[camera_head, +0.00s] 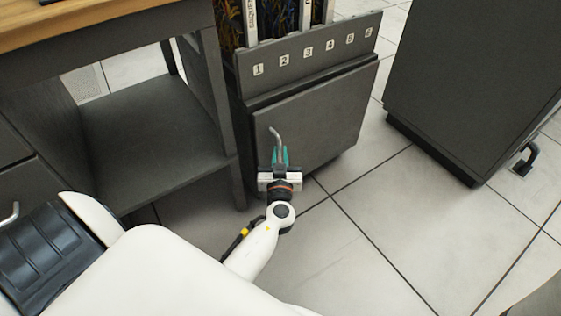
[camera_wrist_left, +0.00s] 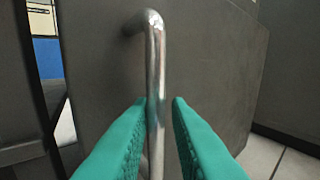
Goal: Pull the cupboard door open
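The cupboard door (camera_head: 325,115) is a dark grey panel below a rack with numbered labels. It looks shut or nearly so; I cannot tell if there is a slight gap. Its bent metal handle (camera_head: 274,134) is at the door's left side, and it stands upright in the left wrist view (camera_wrist_left: 155,70). My left gripper (camera_head: 280,156) is at the handle, with its teal fingers (camera_wrist_left: 160,105) on either side of the bar. A gap shows between the bar and the right finger, so the gripper looks open around the handle. My right gripper is not in view.
A dark desk with a wooden top (camera_head: 80,22) and a lower shelf (camera_head: 150,130) stands left of the cupboard. A dark cabinet (camera_head: 470,80) stands at the right. The tiled floor (camera_head: 360,230) in front of the door is clear apart from my arm.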

